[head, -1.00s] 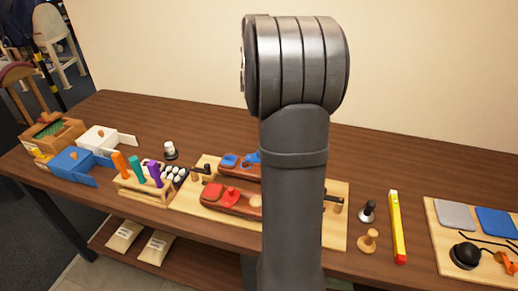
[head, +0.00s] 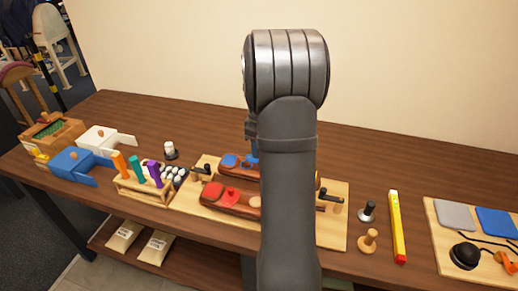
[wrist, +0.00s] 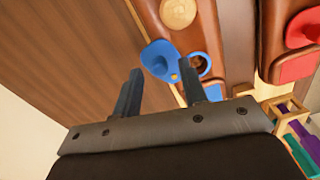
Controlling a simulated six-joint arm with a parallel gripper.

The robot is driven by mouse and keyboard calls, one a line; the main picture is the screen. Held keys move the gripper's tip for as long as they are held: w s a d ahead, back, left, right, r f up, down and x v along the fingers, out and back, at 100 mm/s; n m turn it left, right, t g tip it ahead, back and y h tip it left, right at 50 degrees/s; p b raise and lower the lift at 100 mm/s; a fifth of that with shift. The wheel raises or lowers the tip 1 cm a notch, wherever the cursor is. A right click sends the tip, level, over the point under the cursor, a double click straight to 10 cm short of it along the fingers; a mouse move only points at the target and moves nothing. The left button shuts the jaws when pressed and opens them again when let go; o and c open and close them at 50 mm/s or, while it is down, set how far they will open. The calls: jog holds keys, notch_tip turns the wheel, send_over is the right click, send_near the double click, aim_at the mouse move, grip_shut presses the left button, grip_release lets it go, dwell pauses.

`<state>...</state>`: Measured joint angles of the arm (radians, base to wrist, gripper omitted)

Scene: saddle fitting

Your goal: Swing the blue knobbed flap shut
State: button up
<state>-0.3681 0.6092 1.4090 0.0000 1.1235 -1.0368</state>
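The blue knobbed flap (wrist: 157,56) stands swung aside from a blue-rimmed round opening (wrist: 204,62) in the far wooden block (wrist: 197,27); brown shows inside.
The near block (head: 212,192) carries red parts (head: 230,195). A rack with coloured handles (head: 140,187) stands left of the light board (head: 190,200). Right of it are small knobs (head: 368,240) and a yellow bar (head: 397,225). The table behind the blocks is clear.

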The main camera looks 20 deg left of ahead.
jog(key=shift+f, duration=0.5)
grip_shut()
